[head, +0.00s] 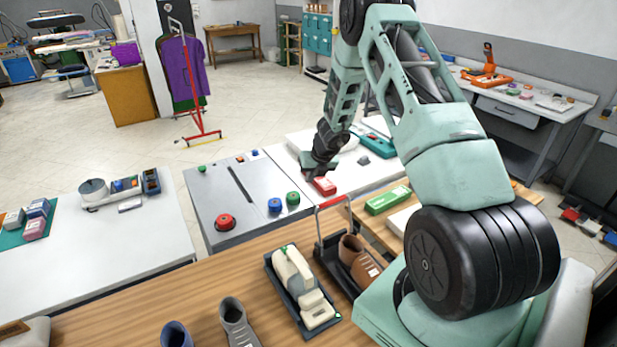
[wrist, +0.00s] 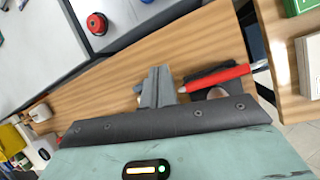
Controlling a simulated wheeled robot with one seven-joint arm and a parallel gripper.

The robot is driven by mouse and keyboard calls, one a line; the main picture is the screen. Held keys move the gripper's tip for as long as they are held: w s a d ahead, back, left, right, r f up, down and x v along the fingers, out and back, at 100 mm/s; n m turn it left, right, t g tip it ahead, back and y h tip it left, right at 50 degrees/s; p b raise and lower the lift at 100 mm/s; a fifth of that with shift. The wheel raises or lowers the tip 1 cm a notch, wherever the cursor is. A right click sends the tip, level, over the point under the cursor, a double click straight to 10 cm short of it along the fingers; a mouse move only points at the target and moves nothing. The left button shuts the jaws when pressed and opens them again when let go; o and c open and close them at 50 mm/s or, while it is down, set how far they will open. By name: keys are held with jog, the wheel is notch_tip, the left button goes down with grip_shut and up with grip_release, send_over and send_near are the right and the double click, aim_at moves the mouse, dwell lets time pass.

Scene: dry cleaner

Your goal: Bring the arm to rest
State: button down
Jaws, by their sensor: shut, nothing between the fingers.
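My arm (head: 428,120) is green and black, and reaches up and then forward over the work area.
A carrier with a red handle (head: 332,201) holds a brown shoe (head: 358,259) on the wooden counter (head: 225,277). A black tray (head: 277,287) holds a cream device (head: 299,283). A grey table (head: 223,198) bears a red button (head: 225,222). Open floor lies beyond.

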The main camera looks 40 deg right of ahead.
jog(key=shift+s, duration=0.1)
dwell(0.3)
jog(key=s+a+r+n+g+y+b, duration=0.1)
jog(key=a+r+n+b, duration=0.15)
jog(key=a+n, duration=0.65)
jog(key=s+a+r+n+y+b, duration=0.15)
jog(key=a+n+b, duration=0.3)
jog(key=a, duration=0.75)
jog(key=s+a+r+n+g+y+b, duration=0.1)
jog(key=s+a+r+n+y+b, duration=0.1)
jog(key=a+n, duration=0.7)
jog(key=s+a+n+g+b, duration=0.2)
jog(key=s+a+n+b, duration=0.4)
jog(key=s+a+n, duration=0.65)
jog(key=s+f+n+g+h+b, duration=0.1)
jog(key=s+f+n+h+b, duration=0.2)
jog(key=s+n, duration=1.1)
jog(key=s+h+b, duration=0.1)
jog(key=s, duration=0.2)
jog(key=shift+s+a+f, duration=0.15)
jog(key=shift+a, duration=0.25)
